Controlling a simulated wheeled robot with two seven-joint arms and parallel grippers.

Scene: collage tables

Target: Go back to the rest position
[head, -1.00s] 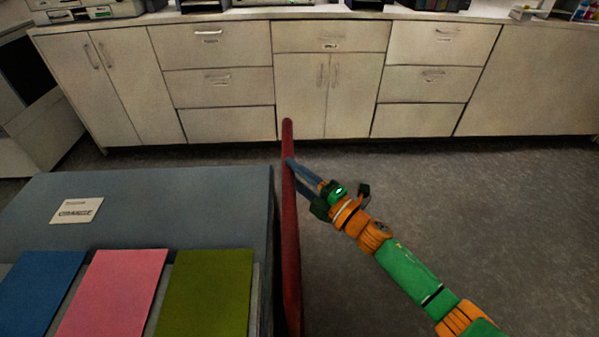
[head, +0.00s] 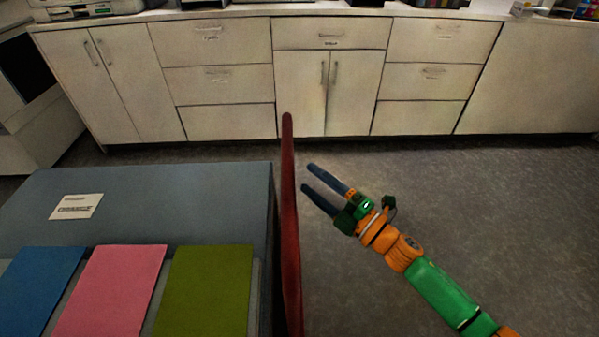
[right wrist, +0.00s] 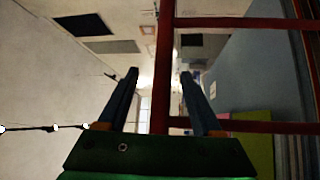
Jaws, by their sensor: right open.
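My right gripper (head: 309,177) is open, with its two blue fingers apart and nothing seen between them in the head view. It is just to the right of a dark red upright bar (head: 290,220) and does not appear to touch it. The right wrist view also shows the open fingers (right wrist: 157,75), with red bars (right wrist: 163,60) beyond them. My left gripper is not in view.
A grey table (head: 180,190) at left holds a blue sheet (head: 40,285), a pink sheet (head: 110,285), a green sheet (head: 207,285) and a white label card (head: 76,206). White cabinets (head: 330,80) line the back. The floor (head: 500,210) at right is clear.

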